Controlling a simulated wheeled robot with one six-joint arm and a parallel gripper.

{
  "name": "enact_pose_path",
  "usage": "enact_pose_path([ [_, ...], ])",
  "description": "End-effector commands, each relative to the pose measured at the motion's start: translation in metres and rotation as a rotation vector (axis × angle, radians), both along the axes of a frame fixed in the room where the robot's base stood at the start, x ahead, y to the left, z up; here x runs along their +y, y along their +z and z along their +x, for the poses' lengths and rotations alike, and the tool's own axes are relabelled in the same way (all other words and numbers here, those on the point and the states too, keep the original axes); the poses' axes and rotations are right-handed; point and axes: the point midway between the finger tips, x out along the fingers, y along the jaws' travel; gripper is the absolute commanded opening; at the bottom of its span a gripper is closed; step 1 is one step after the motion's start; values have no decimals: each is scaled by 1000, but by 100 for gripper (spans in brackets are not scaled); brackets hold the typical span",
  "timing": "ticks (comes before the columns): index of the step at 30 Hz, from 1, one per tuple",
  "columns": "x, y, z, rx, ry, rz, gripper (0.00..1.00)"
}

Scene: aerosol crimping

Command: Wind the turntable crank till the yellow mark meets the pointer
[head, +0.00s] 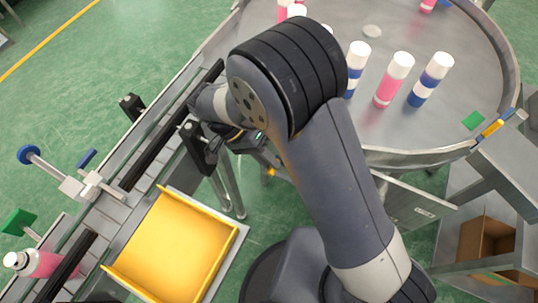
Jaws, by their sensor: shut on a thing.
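The round grey turntable (430,128) fills the upper right and carries several white-capped cans. A yellow mark (492,129) shows at its right rim, close to a green patch (473,120) on the plate. I cannot make out the pointer for certain. My gripper (262,150) is left of the turntable's near rim, partly behind my own arm. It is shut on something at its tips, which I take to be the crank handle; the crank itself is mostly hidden.
A yellow tray (178,248) stands at the lower left beside the conveyor (118,190). A pink can (40,263) lies at the far left, near a blue-knobbed clamp (72,186). A cardboard box (486,245) sits on a shelf at the right.

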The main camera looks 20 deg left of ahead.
Motion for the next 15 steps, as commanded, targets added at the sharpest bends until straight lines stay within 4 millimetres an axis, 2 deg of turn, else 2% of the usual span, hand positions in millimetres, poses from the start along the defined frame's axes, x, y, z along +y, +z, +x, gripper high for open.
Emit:
enact_pose_path([
  [8,0,1,1,-2,1,1,0],
  [9,0,1,1,-2,2,1,19],
  [15,0,1,0,-1,1,0,35],
])
